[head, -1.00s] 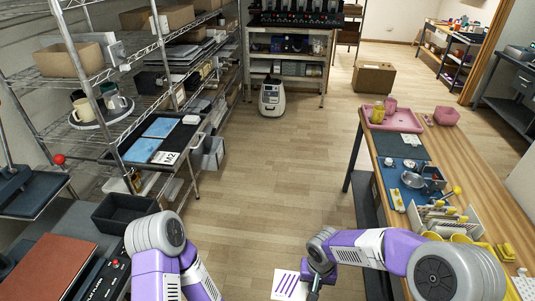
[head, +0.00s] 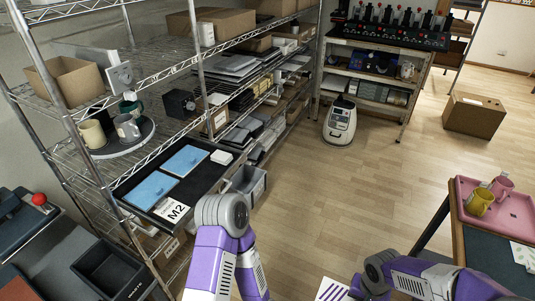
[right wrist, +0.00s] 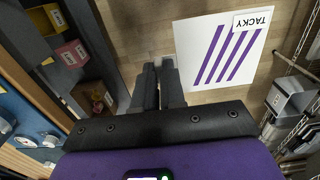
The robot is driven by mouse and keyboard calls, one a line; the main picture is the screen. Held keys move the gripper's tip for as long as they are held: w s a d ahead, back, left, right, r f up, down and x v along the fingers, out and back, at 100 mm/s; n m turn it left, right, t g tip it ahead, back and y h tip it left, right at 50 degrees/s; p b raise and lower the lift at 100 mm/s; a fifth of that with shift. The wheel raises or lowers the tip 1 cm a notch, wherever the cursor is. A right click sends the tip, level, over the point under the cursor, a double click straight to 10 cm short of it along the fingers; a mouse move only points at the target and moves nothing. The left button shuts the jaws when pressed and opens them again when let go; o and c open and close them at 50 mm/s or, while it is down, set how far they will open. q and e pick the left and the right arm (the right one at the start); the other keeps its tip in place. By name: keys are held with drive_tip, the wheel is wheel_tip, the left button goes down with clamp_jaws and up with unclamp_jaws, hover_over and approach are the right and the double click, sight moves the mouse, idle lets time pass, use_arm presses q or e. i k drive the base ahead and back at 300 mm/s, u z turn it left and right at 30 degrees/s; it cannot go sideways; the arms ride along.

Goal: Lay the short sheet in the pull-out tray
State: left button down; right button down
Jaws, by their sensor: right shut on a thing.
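The short sheet is a white sheet with purple stripes (head: 331,291) at the bottom edge of the head view. In the right wrist view the sheet (right wrist: 196,47) shows several purple stripes and a "TACKY" label. My right gripper (right wrist: 163,66) is shut on it by one edge, above the floor. The pull-out tray (head: 213,177) is black, drawn out from the wire shelf, left of centre in the head view.
A wire shelf carries mugs on a round tray (head: 117,142) above the pull-out tray. A grey bin (head: 249,184) stands beside the tray, and a black bin (head: 106,268) is at lower left. A workbench with a pink tray (head: 522,213) is at right. The middle floor is clear.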

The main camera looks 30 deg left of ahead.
sight(202, 179)
drive_tip(key=i, duration=2.5)
drive_tip(key=u, duration=3.55)
drive_tip(key=i, duration=1)
